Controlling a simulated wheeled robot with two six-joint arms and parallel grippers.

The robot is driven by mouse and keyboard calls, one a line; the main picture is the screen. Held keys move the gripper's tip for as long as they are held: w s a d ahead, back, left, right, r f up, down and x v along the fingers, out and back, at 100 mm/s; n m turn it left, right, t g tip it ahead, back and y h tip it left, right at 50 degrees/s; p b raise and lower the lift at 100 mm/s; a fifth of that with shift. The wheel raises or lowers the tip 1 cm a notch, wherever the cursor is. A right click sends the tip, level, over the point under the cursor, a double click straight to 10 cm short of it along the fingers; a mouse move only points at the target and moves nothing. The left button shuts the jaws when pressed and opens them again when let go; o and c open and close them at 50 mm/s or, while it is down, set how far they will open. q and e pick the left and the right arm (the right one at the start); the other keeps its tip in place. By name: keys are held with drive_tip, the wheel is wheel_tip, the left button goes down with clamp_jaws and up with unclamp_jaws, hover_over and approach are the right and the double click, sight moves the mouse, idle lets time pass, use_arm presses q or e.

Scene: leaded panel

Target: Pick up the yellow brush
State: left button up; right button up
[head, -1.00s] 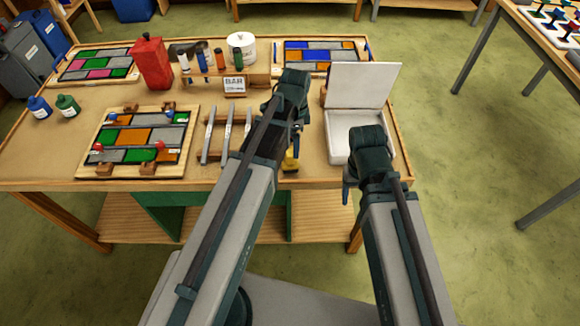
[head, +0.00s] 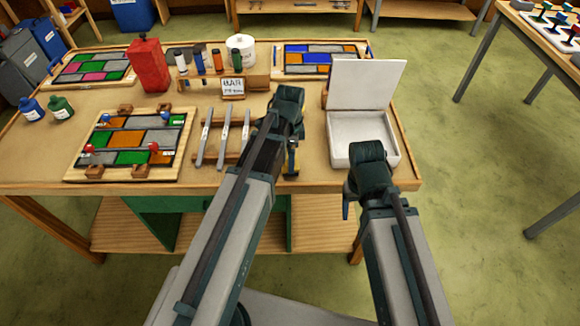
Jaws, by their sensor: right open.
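My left gripper (head: 290,142) is over the brush area, pointing down. Whether it touches the brush and how its fingers stand cannot be made out. My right gripper (head: 348,203) is open and empty in front of the bench edge, below the white open box.
The white box (head: 365,125) stands open at the bench's right. Metal bars (head: 224,138) lie on a rack left of my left gripper. A clamped leaded panel (head: 130,140) lies further left. A red can (head: 149,65) and a white tub (head: 241,50) stand behind.

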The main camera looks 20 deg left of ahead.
use_arm(q)
drive_tip(key=shift+r, duration=0.1)
clamp_jaws()
idle(0.3)
use_arm(e)
drive_tip(key=shift+r, duration=0.1)
